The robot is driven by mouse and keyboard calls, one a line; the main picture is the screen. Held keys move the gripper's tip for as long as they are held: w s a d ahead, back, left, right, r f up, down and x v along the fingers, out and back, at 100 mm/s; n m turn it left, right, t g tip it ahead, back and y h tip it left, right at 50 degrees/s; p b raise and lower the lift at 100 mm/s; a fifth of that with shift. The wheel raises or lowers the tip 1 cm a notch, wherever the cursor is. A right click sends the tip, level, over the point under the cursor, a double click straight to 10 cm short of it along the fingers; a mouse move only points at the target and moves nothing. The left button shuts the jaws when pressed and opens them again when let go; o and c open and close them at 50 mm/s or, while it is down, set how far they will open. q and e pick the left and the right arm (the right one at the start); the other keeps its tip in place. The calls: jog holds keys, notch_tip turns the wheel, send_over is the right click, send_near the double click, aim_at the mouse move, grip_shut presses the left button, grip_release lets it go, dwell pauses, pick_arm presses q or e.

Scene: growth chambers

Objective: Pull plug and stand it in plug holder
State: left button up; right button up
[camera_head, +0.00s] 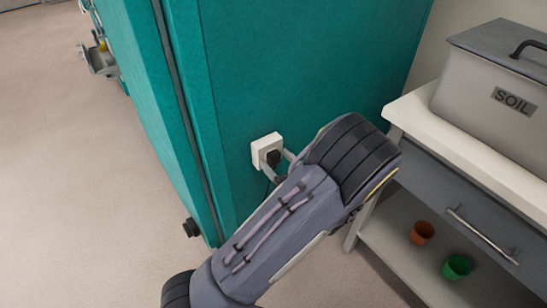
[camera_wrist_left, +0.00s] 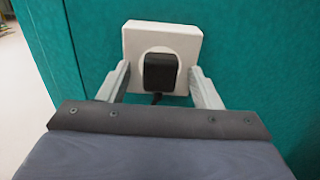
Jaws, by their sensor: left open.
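The black plug (camera_head: 273,158) sits in a white square socket (camera_head: 259,146) on the teal side wall of the chamber. In the left wrist view the plug (camera_wrist_left: 160,72) is upright in the round recess of the socket (camera_wrist_left: 188,39), with a dark cord leaving its bottom. My left gripper (camera_head: 278,165) is open, its two fingers (camera_wrist_left: 160,85) on either side of the plug, with a visible gap to it on each side. I cannot make out a plug holder in either view. My right gripper is not in view.
A white-topped bench (camera_head: 420,119) stands to the right with a grey soil bin (camera_head: 465,100) on it. An orange pot (camera_head: 422,232) and a green pot (camera_head: 457,266) stand on its lower shelf. Grey metal hardware (camera_head: 100,60) juts from the chamber's front. The floor at left is clear.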

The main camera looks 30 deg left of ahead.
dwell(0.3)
pick_arm(q)
grip_shut()
jog(key=shift+p+v, duration=0.65)
jog(key=shift+v, duration=2.35)
